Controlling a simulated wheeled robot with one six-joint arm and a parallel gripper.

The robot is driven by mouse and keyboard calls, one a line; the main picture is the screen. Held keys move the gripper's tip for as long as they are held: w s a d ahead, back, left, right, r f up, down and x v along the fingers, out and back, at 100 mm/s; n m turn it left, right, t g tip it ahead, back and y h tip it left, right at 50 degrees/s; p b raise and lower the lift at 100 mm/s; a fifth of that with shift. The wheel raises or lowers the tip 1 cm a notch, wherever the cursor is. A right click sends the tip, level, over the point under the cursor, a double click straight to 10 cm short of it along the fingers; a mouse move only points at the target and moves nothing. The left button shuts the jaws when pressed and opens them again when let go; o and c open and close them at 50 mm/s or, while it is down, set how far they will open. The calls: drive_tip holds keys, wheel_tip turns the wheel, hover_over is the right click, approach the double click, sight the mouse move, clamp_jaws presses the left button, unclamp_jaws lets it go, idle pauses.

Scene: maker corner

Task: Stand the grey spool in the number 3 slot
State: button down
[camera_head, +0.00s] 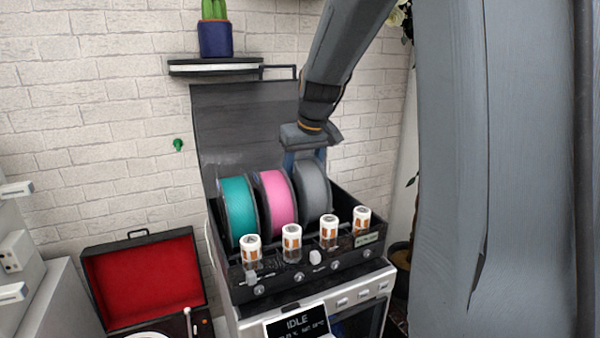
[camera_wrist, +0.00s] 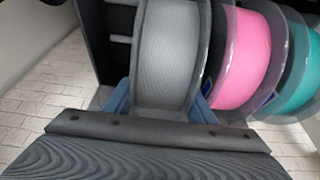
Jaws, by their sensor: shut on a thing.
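The grey spool (camera_head: 313,188) stands upright in the black open-lidded box (camera_head: 345,205), to the right of the pink spool (camera_head: 277,202) and the teal spool (camera_head: 238,210). My gripper (camera_head: 305,160) is above the grey spool, with its blue fingers at the spool's upper part. In the wrist view my gripper (camera_wrist: 160,108) has a blue finger on each side of the grey spool (camera_wrist: 167,50) and is shut on it. The spool's bottom is hidden behind the box front, so I cannot tell whether it rests on the floor of its slot. No slot number is readable.
Several white-capped canisters (camera_head: 329,230) stand along the box's front. The raised lid (camera_head: 245,125) is behind the spools. A shelf (camera_head: 215,67) with a cactus pot (camera_head: 215,38) is above. A red-lined record player (camera_head: 145,280) sits at left. Bare space shows right of the grey spool.

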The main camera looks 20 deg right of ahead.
sight(304, 158)
drive_tip(key=shift+f, duration=0.3)
idle(0.5)
drive_tip(key=c, duration=0.7)
unclamp_jaws()
drive_tip(key=shift+f, duration=0.15)
drive_tip(key=b+v, duration=0.1)
drive_tip(key=v, duration=0.7)
drive_tip(key=shift+b, duration=0.4)
